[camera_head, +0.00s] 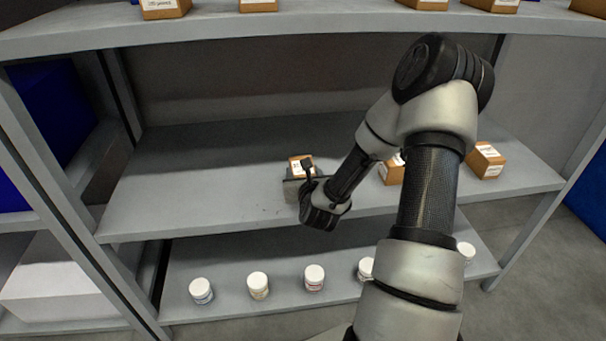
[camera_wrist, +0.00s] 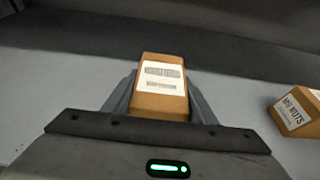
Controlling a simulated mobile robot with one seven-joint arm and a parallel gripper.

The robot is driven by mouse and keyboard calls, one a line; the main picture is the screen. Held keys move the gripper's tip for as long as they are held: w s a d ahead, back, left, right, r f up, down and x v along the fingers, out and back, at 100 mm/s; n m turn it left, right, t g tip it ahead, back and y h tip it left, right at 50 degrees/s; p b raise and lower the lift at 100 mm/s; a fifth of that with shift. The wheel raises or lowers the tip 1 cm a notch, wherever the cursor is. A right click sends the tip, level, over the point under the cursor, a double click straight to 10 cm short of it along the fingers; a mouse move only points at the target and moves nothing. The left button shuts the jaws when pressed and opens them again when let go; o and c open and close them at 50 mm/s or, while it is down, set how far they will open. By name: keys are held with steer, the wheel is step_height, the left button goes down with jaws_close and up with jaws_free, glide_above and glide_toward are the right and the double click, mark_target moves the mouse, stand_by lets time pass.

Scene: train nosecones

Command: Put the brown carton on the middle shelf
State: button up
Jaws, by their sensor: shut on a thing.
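A brown carton (camera_wrist: 160,88) with a white label is between the fingers of my gripper (camera_wrist: 160,105) in the wrist view. My gripper is shut on it. In the head view the same carton (camera_head: 301,164) shows at the end of my arm, over the front half of the middle shelf (camera_head: 215,180). My gripper (camera_head: 300,172) is partly hidden there by my wrist. I cannot tell whether the carton touches the shelf or is held just above it.
Two other brown cartons stand to the right on the middle shelf, one (camera_head: 391,172) partly behind my arm and one (camera_head: 486,161) farther right. White jars (camera_head: 314,277) line the lower shelf. More cartons (camera_head: 165,8) stand on the upper shelf (camera_head: 220,24). The middle shelf's left side is clear.

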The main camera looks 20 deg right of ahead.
steer(key=shift+f, duration=0.15)
steer(key=o, duration=1.4)
steer(key=shift+o, duration=0.2)
steer(key=shift+r, duration=0.2)
steer(key=p+v, duration=0.2)
steer(key=v, duration=0.7)
steer(key=shift+s+r+p, duration=0.3)
steer(key=shift+r+p, duration=0.05)
steer(key=s+p, duration=0.1)
steer(key=p, duration=0.1)
steer(key=s+p, duration=0.1)
steer(key=p, duration=0.1)
steer(key=shift+s+a+r, duration=0.1)
steer(key=shift+a+r, duration=0.05)
steer(key=shift+a, duration=0.25)
